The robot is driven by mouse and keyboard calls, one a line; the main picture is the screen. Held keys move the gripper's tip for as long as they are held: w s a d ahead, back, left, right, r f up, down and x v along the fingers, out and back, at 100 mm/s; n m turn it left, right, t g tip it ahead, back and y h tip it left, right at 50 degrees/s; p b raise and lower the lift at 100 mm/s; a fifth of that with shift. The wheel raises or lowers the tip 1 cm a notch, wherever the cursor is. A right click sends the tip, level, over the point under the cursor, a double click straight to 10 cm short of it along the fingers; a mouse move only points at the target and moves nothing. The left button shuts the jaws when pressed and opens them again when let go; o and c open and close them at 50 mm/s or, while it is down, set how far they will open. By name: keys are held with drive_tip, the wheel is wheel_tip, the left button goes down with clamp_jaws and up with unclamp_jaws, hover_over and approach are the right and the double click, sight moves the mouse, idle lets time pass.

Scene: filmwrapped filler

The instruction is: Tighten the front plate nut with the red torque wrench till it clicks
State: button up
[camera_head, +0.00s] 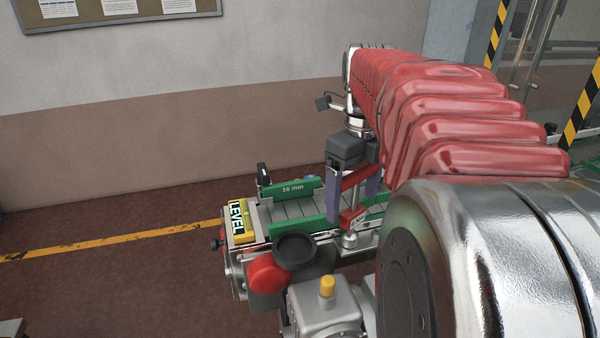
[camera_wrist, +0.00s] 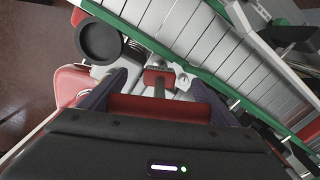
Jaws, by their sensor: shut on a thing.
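My gripper (camera_head: 353,200) is over the near side of the machine, its two purple fingers pointing down. It is shut on the red torque wrench (camera_head: 355,178), whose red bar spans between the fingers in the wrist view (camera_wrist: 160,108). A stem runs from the bar to a small red labelled block, which also shows in the head view (camera_head: 352,218). A silvery fitting (camera_wrist: 184,80) lies beside that block, near the right fingertip. I cannot tell whether it is the front plate nut, nor whether the wrench is seated on a nut.
A slatted conveyor bed with green rails (camera_head: 315,223) lies beyond the gripper. A black round cup (camera_head: 296,250) stands close by at the left. A yellow-capped grey housing (camera_head: 327,306) is nearer.

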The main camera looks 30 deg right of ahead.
sight(357, 169)
drive_tip(key=shift+s, duration=0.1)
drive_tip(key=shift+m, duration=0.6)
drive_tip(key=shift+n, duration=0.3)
drive_tip(key=shift+r, duration=0.1)
drive_tip(key=shift+r, duration=2.9)
